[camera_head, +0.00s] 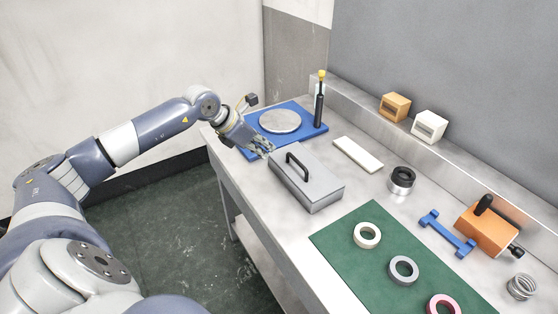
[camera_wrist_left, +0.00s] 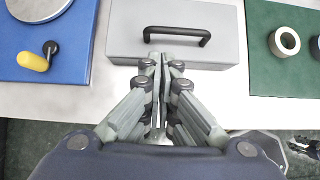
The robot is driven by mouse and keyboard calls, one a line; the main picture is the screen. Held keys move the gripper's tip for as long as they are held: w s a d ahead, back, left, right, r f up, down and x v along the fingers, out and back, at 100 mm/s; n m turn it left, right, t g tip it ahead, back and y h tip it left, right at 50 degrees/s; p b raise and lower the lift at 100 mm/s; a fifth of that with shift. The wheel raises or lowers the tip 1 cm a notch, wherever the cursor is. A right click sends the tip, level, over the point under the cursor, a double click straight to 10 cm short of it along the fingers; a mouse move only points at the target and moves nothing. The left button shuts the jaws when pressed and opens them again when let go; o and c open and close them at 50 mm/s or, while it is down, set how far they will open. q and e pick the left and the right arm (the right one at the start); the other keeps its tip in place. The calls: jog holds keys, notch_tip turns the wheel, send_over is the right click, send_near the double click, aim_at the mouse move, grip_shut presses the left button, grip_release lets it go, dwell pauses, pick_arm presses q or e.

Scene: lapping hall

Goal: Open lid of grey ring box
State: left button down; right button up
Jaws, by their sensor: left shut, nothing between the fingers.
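The grey ring box (camera_head: 321,190) stands on the bench with its lid (camera_head: 300,176) down. A black bar handle (camera_head: 296,164) sits on the lid. My left gripper (camera_head: 268,151) is shut and empty at the box's left corner in the head view. In the left wrist view the left gripper (camera_wrist_left: 163,57) points at the box (camera_wrist_left: 220,48), its fingertips just below the handle (camera_wrist_left: 177,35) in the picture. I cannot tell whether the fingertips touch the box. My right gripper is not in view.
A blue board (camera_head: 309,129) with a round plate (camera_head: 280,121) and a black-and-yellow tool (camera_head: 319,100) lies behind the box. A green mat (camera_head: 345,262) with several rings (camera_head: 367,235) lies in front. A white bar (camera_head: 358,154) and black-topped cylinder (camera_head: 401,180) are to the right.

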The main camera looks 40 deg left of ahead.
pick_arm(q)
jog(key=p, duration=0.2)
send_near(288, 167)
jog(key=x, duration=0.4)
jog(key=shift+w+f, duration=0.2)
jog(key=shift+w+d+f, duration=0.15)
jog(key=shift+w+f, duration=0.15)
jog(key=shift+f, duration=0.2)
jog(key=shift+r, duration=0.1)
